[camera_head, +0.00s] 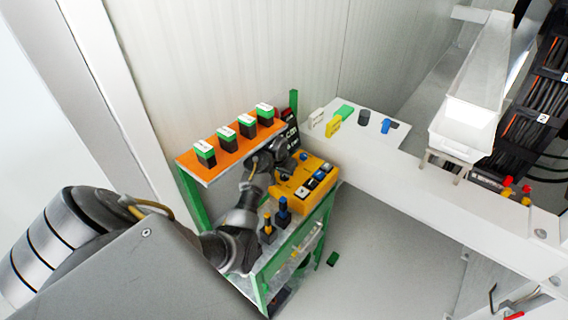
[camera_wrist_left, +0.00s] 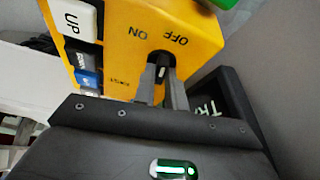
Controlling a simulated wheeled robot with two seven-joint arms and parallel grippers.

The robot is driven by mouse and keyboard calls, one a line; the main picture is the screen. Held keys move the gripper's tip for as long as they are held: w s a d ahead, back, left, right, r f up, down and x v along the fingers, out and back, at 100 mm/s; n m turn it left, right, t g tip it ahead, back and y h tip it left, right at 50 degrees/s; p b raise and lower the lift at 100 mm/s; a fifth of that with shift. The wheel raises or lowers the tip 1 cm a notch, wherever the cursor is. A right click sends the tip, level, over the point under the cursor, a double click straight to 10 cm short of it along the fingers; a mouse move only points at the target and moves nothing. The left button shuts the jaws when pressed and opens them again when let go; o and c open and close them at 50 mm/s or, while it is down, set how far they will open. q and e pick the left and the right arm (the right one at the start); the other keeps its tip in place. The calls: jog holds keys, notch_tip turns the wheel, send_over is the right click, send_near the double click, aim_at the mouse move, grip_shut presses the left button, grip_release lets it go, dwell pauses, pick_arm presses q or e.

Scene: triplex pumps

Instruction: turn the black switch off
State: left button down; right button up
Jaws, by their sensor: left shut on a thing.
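The yellow control box (camera_head: 312,190) sits on the green-framed cart, with several push buttons on its top. In the left wrist view its yellow face (camera_wrist_left: 125,35) carries the labels ON and OFF, with the small black switch (camera_wrist_left: 161,72) between and below them. My left gripper (camera_wrist_left: 162,88) has its two fingers close together on the black switch. My right gripper does not show.
An orange shelf (camera_head: 215,168) with several green and black boxes stands behind the arm. A white bench (camera_head: 410,165) with small coloured items lies to the right. Dark and blue-topped parts (camera_head: 283,212) stand on the cart's near end.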

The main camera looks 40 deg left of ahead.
pick_arm(q)
jog(key=shift+m, duration=0.4)
jog(key=c, duration=1.4)
grip_release()
jog(key=shift+c, duration=0.2)
